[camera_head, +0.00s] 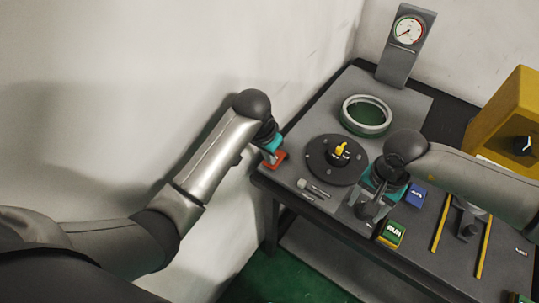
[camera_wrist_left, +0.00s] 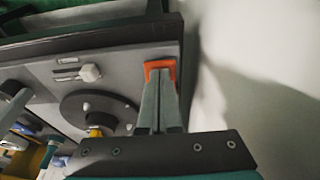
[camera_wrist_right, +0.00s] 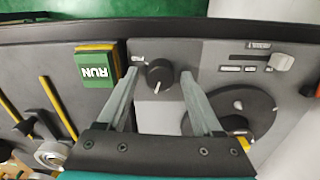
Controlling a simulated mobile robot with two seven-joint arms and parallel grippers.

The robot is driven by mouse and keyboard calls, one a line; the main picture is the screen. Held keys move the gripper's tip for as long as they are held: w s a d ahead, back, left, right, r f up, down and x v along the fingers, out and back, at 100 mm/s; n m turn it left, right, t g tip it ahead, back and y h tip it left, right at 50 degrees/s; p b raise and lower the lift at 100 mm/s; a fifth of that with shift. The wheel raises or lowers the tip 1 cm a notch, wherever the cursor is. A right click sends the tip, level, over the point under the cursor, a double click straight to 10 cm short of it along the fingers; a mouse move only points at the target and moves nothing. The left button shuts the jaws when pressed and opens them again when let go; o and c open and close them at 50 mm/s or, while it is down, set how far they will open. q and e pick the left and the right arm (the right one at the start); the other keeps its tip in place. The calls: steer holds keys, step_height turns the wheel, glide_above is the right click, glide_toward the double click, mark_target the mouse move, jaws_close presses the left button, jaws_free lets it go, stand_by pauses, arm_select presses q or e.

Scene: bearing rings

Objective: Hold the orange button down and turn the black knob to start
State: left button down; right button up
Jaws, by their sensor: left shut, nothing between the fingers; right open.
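The orange button (camera_head: 274,160) is at the left edge of the grey panel; it also shows in the left wrist view (camera_wrist_left: 160,65). My left gripper (camera_head: 269,153) is shut and empty, its fingertips at the button's face and covering much of it. How far the button is pressed cannot be told. The black knob (camera_wrist_right: 159,75) with a white pointer mark is on the panel's front part. My right gripper (camera_wrist_right: 160,80) is open, with one finger on either side of the knob and gaps visible.
A black disc (camera_head: 325,163) with a yellow handle lies between the arms, with a metal ring (camera_head: 348,117) behind it. A small grey slider (camera_wrist_right: 281,61), a green RUN block (camera_head: 392,234) and a blue block (camera_head: 416,195) are nearby. A dial gauge (camera_head: 408,31) stands at the back.

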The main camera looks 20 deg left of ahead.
steer(key=m, duration=1.4)
steer(key=shift+m, duration=0.4)
steer(key=m, duration=0.5)
steer(key=c, duration=0.9)
steer(key=n, duration=0.3)
steer(key=shift+n, duration=0.4)
steer(key=o, duration=0.9)
